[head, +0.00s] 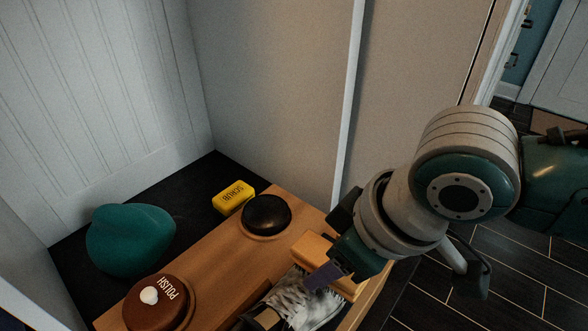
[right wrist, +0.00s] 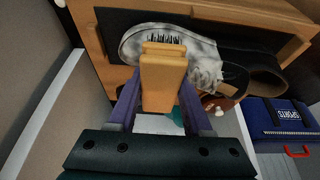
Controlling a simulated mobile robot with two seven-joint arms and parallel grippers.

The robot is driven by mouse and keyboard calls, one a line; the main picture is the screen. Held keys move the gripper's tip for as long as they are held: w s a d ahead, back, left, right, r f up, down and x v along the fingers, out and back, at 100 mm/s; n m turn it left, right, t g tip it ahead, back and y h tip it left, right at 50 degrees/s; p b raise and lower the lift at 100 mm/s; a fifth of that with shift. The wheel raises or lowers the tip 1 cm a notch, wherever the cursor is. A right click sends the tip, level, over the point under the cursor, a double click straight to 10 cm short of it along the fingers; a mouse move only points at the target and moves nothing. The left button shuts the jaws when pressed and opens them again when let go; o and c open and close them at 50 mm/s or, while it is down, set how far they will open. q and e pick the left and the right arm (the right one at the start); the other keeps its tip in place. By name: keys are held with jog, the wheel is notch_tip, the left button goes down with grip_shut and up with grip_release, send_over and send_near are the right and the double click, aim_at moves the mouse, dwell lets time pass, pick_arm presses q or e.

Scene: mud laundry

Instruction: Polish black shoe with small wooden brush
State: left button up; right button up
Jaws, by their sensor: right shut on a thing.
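The small wooden brush (head: 313,249) is held in my right gripper (head: 338,268). In the right wrist view the purple fingers (right wrist: 160,112) are shut on its wooden block (right wrist: 163,80), with dark bristles facing the shoe. The shoe (head: 297,302) lies in the wooden box, its surface streaked whitish grey over black. It also shows in the right wrist view (right wrist: 140,43), running across behind the brush. The bristles are at or very near the shoe; I cannot tell if they touch. The gripper and brush hide part of it. My left gripper is not in view.
On the wooden top (head: 222,243) sit a brown polish tin (head: 153,305) and a black round thing (head: 266,213). Behind lie a yellow scrub block (head: 233,197) and a teal rounded object (head: 130,240). A wall (head: 270,90) stands close behind. A blue box (right wrist: 280,120) is at right.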

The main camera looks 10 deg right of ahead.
aim_at(310, 244)
jog(key=shift+w+a+b, duration=0.45)
jog(key=shift+w+a, duration=0.65)
jog(key=shift+w, duration=0.25)
jog(key=shift+s+d+r+p, duration=0.2)
jog(key=shift+s+d+p, duration=0.1)
jog(key=shift+p, duration=0.45)
jog(key=shift+s+d+p, duration=0.5)
jog(key=shift+s+p, duration=0.3)
jog(key=shift+p, duration=0.15)
jog(key=shift+s+d+f, duration=0.1)
jog(key=shift+s+d, duration=0.1)
jog(key=shift+s, duration=0.1)
jog(key=shift+f, duration=0.1)
